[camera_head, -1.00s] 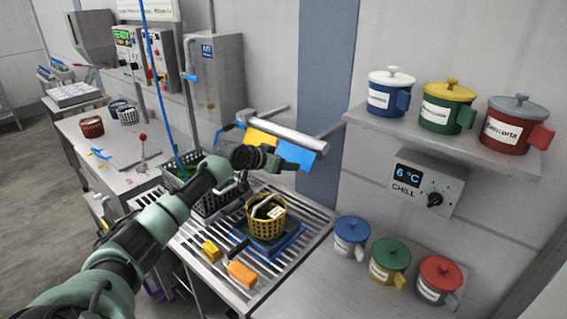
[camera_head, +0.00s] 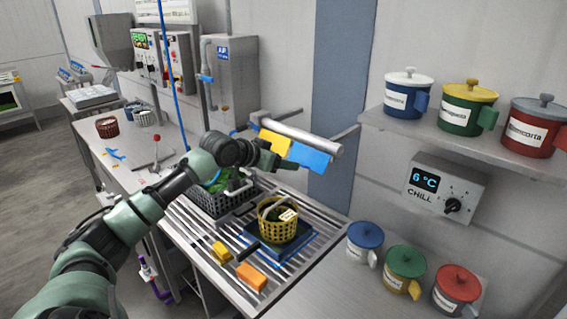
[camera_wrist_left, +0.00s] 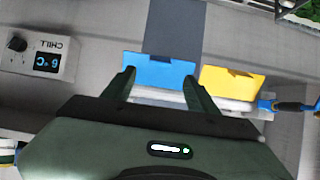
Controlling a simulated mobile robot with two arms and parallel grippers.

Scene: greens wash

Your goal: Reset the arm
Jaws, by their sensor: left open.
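My left arm comes in from the left, and its left gripper (camera_head: 270,158) is raised near the wall rail, above the draining rack. The left wrist view shows the left gripper (camera_wrist_left: 160,85) with its two fingers spread apart and nothing between them. Behind the fingers, a blue cloth (camera_wrist_left: 155,70) and a yellow cloth (camera_wrist_left: 230,82) hang on the rail. In the head view the blue cloth (camera_head: 311,158) is just right of the gripper, and the yellow cloth (camera_head: 275,142) is partly behind it. My right gripper is not in view.
A dark crate (camera_head: 212,203) with greens is behind the arm. Yellow and orange blocks (camera_head: 252,276) lie in front. Lidded mugs stand on the shelf (camera_head: 450,142) and the counter at right.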

